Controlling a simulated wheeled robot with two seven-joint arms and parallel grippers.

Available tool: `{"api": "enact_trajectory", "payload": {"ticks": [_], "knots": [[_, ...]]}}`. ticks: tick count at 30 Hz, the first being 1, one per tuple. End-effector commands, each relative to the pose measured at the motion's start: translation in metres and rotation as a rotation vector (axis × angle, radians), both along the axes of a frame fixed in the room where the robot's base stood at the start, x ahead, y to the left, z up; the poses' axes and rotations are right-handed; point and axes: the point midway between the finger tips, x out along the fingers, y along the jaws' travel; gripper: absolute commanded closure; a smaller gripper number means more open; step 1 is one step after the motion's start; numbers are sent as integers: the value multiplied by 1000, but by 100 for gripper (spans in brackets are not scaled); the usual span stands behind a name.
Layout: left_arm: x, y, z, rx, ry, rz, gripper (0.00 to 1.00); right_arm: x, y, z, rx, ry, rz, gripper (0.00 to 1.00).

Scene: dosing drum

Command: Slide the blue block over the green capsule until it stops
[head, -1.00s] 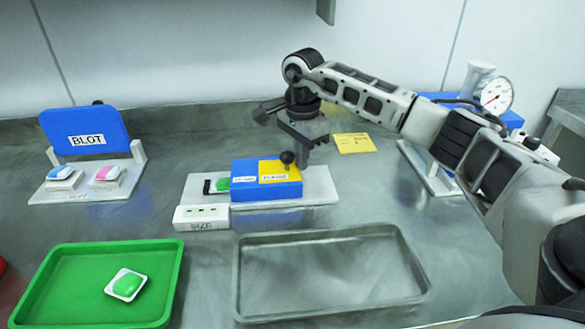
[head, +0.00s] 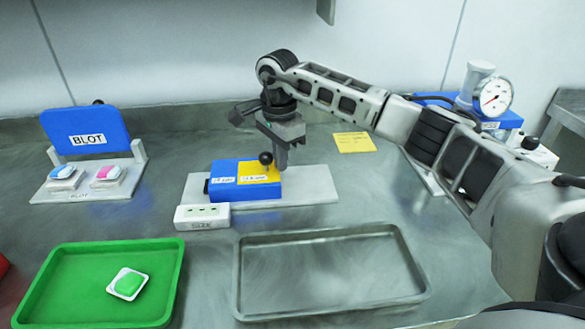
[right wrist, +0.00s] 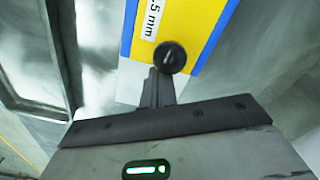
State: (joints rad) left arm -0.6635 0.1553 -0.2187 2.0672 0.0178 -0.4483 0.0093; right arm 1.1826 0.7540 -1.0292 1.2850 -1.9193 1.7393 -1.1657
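The blue block (head: 228,190), with a yellow patch and a black knob (head: 265,158) on top, sits on the left part of a pale base plate (head: 312,186). The green capsule in its black-edged slot is hidden, with the block standing over that spot. My right gripper (head: 282,163) is just right of the knob. In the right wrist view its fingers (right wrist: 155,88) are together, beside the knob (right wrist: 171,58) rather than around it; I cannot tell whether they touch it. My left gripper is not in view.
A white SIZE strip (head: 202,217) lies in front of the block. A green tray (head: 60,295) with a green capsule pack and an empty metal tray (head: 330,245) are nearer. The blue BLOT stand (head: 88,128) is left; a dial gauge (head: 492,97) stands at the right.

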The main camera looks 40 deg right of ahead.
Motion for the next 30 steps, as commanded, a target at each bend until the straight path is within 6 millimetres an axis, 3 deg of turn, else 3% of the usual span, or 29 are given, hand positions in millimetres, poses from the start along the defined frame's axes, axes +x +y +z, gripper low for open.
{"api": "enact_trajectory", "payload": {"ticks": [30], "knots": [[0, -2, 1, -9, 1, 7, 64, 23, 41, 0, 1, -2, 1, 100]]}}
